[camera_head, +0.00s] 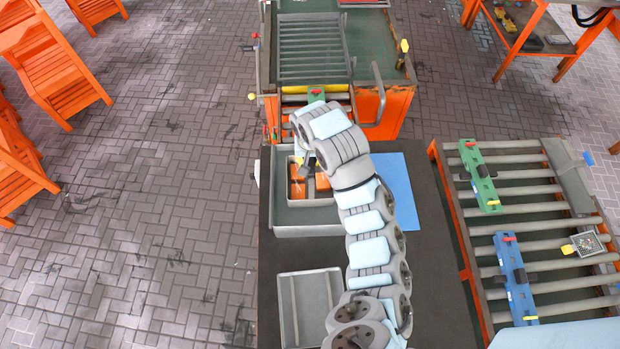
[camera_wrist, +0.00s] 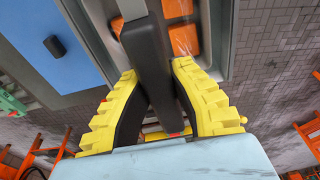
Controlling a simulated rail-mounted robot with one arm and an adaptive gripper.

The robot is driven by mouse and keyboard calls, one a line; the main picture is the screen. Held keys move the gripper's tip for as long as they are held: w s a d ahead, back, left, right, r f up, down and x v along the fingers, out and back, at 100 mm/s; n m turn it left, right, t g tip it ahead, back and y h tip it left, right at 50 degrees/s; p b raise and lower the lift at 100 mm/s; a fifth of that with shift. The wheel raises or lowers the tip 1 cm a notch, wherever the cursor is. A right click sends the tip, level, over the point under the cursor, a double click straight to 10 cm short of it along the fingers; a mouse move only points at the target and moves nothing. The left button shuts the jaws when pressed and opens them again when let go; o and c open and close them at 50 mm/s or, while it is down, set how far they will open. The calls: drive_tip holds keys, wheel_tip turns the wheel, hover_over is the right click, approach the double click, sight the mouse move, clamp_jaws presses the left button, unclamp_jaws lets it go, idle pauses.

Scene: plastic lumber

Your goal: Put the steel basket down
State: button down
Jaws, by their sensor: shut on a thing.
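A small mesh basket (camera_head: 585,243), steel-looking with a yellow handle and small coloured bits inside, sits on the roller table at the right. My gripper (camera_wrist: 157,100) has yellow ribbed fingers shut around a dark grey bar (camera_wrist: 146,45) in the wrist view. I cannot tell whether this bar belongs to a basket. In the head view my gripper (camera_head: 303,163) is over the grey tray (camera_head: 300,218) with orange blocks (camera_head: 298,188), partly hidden by my arm. The blocks also show beneath the bar in the wrist view (camera_wrist: 184,40).
A second grey tray (camera_head: 308,300) lies nearer on the dark bench. A blue sheet (camera_head: 402,190) lies right of my arm. Green (camera_head: 478,175) and blue (camera_head: 515,278) fixtures lie on the roller table (camera_head: 545,190). An orange machine (camera_head: 385,105) stands behind.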

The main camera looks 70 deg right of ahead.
drive_tip(key=shift+f+p, duration=0.7)
drive_tip(key=shift+f, duration=3.2)
drive_tip(key=c, duration=1.1)
unclamp_jaws()
drive_tip(key=shift+r, duration=0.75)
drive_tip(key=r, duration=0.3)
drive_tip(key=a+r+p, duration=0.1)
drive_tip(key=r, duration=0.3)
drive_tip(key=s+r, duration=0.1)
drive_tip(key=r, duration=0.2)
drive_tip(key=shift+a+r, duration=0.25)
drive_tip(key=shift+w, duration=0.15)
